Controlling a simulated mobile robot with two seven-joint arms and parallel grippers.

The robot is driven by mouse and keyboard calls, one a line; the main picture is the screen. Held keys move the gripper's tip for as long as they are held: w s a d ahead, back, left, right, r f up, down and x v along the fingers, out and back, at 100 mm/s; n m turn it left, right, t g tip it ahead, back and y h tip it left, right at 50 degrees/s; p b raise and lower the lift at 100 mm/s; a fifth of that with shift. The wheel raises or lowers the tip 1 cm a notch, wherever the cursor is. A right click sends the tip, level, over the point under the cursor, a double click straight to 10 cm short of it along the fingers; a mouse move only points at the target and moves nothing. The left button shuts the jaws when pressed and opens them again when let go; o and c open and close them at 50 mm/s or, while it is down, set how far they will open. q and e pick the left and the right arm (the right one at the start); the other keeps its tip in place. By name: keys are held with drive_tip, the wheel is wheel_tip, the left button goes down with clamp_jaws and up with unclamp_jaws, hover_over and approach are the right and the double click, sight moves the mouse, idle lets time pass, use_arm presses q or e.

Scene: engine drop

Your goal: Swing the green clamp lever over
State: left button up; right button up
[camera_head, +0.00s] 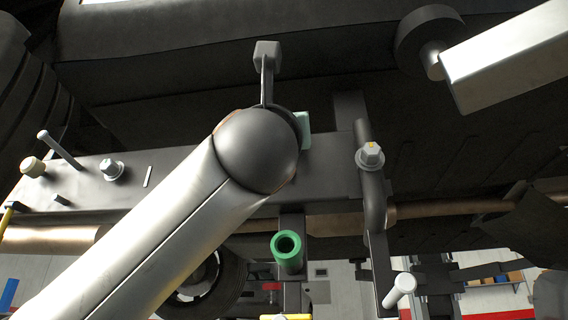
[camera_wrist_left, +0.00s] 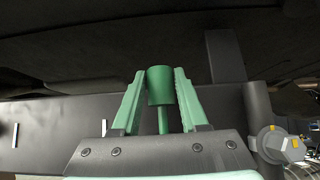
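In the left wrist view a green cylindrical handle (camera_wrist_left: 160,86) on a thin green stem stands between the green fingers of my left gripper (camera_wrist_left: 160,82). The fingers lie against both sides of the handle, so the gripper looks shut on it. The lower end of the stem is hidden behind the gripper body. In the head view my left arm comes in from the lower left and covers its gripper and this handle. A separate green hollow tube (camera_head: 288,252) shows below the dark beam. My right gripper is not in view.
A dark beam (camera_head: 335,180) with bolts crosses behind my left arm. A dark bracket with a large bolt (camera_head: 370,156) stands to the right. A white bar (camera_head: 505,58) with a dark round pad is at upper right. A copper-coloured pipe (camera_head: 440,207) runs behind.

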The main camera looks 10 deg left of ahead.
use_arm(q)
clamp_jaws()
idle(1.0)
